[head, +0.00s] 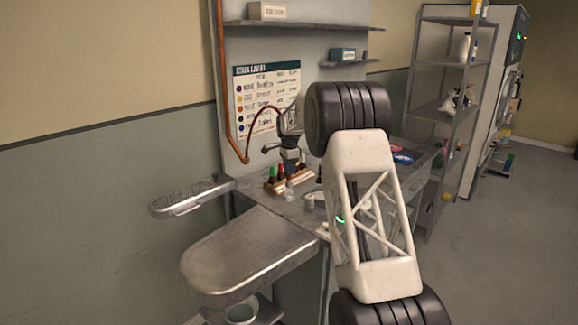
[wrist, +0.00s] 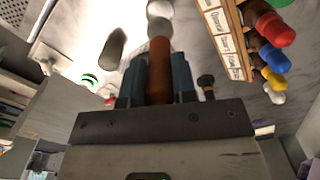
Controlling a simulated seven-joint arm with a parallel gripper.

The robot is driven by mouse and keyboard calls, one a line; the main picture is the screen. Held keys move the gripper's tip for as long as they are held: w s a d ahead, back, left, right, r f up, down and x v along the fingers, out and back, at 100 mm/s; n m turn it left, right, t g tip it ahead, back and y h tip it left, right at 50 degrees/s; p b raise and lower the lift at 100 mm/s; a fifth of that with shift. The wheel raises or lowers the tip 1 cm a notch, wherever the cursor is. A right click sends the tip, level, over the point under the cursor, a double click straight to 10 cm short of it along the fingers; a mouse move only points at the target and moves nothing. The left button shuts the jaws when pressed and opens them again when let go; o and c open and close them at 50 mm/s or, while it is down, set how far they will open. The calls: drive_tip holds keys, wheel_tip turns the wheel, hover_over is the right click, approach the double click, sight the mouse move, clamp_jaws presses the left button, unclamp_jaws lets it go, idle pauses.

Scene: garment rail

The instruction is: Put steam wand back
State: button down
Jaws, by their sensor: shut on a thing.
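My gripper (wrist: 160,78) is shut on a brown-orange cylinder, which I take to be the steam wand (wrist: 159,62). The wand lies between the two dark blue fingers in the wrist view and ends in a pale grey tip at the top. In the head view, a dark red hose (head: 262,111) arches from the copper pipe on the wall panel towards my gripper. My arm hides part of the table there, and the wand is not clear in that view. I cannot make out a wand holder.
A wooden rack (head: 276,186) with coloured-cap bottles stands on the table close below my gripper; it also shows in the wrist view (wrist: 226,38). A perforated metal board (head: 245,250) and a smaller one (head: 190,197) project at the left. A shelf unit (head: 447,95) stands at the right.

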sight(289, 179)
drive_tip(key=shift+f, duration=1.2)
drive_tip(key=shift+f, duration=1.3)
idle(2.7)
drive_tip(key=c, duration=0.5)
unclamp_jaws()
drive_tip(key=shift+r, duration=0.2)
drive_tip(key=shift+r, duration=3.55)
